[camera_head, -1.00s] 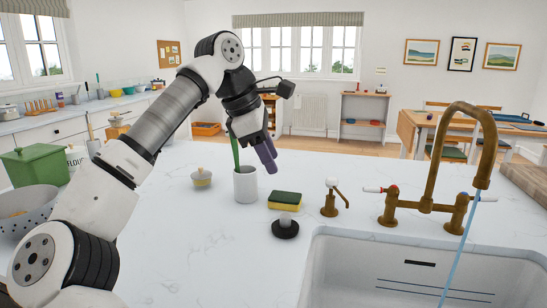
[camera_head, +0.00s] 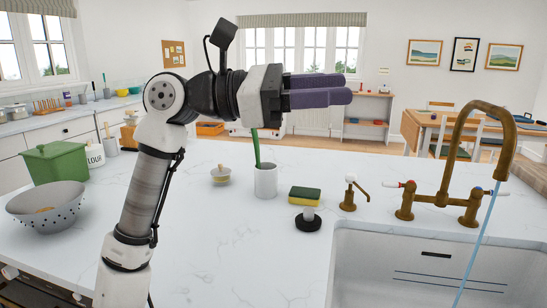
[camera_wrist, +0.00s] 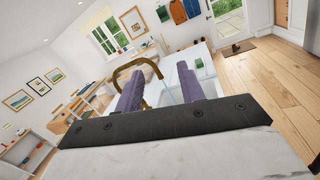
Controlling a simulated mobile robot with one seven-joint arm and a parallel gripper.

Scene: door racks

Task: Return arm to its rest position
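My arm rises from the lower left, and my gripper (camera_head: 346,88) is level above the counter, its purple fingers pointing right. In the wrist view, my gripper (camera_wrist: 158,82) has its two fingers apart with nothing between them. It is open and empty. Below it, a white cup (camera_head: 265,181) stands on the counter and holds a green-handled tool (camera_head: 255,148), whose lower end is hidden in the cup. The gripper is clear of both.
A sponge (camera_head: 304,196), black-based stopper (camera_head: 308,220), small lidded jar (camera_head: 220,175) and brass tap (camera_head: 455,170) with running water are on the marble counter (camera_head: 200,250). The sink (camera_head: 430,270) is front right. A grey colander (camera_head: 47,208) and green bin (camera_head: 55,163) stand left.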

